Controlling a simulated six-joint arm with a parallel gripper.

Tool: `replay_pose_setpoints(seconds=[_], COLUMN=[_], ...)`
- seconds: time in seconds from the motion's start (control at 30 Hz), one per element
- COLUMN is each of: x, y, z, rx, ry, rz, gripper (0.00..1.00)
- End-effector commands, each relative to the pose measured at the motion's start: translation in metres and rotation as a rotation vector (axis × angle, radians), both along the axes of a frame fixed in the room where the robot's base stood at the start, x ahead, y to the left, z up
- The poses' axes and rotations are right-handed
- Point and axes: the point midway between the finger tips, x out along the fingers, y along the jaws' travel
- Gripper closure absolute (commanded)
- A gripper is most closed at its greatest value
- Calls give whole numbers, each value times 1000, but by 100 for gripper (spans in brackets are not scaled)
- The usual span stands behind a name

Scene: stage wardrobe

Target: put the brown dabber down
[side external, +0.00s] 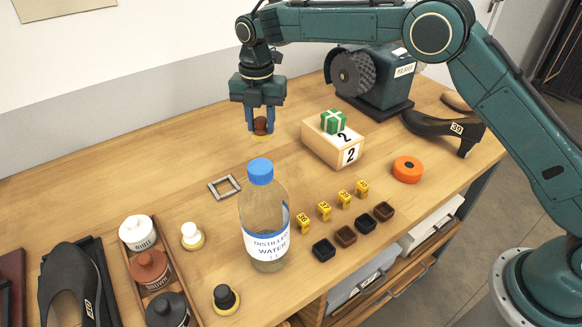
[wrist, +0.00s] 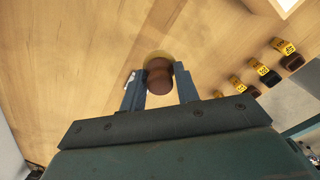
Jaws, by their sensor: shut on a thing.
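The brown dabber (side external: 261,126) is held upright between the blue fingers of my gripper (side external: 260,122), with its yellowish base facing down. In the wrist view the dabber's round brown top (wrist: 158,76) sits between the two fingertips of my gripper (wrist: 158,85). The side view shows it raised above the bare wooden table, behind the water bottle. The dabber's underside is hidden.
A tall distilled water bottle (side external: 264,222) stands in front, with a grey square frame (side external: 224,187) behind its left. A white dabber (side external: 191,236) and a black dabber (side external: 225,298) stand near a jar tray (side external: 197,318). A wooden block (side external: 318,148) carries a green gift box (side external: 333,121). The back-left table is clear.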

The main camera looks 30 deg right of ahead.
Motion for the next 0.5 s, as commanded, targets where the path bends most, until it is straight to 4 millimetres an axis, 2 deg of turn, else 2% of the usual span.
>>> replay_pose_setpoints(seconds=[0.1, 0.2, 0.5], x=[-1, 0, 0], y=[0, 0, 0], z=[-21, -30, -37], rx=[-1, -1, 1], ry=[4, 2, 1], rz=[0, 0, 0], gripper=[90, 90, 90])
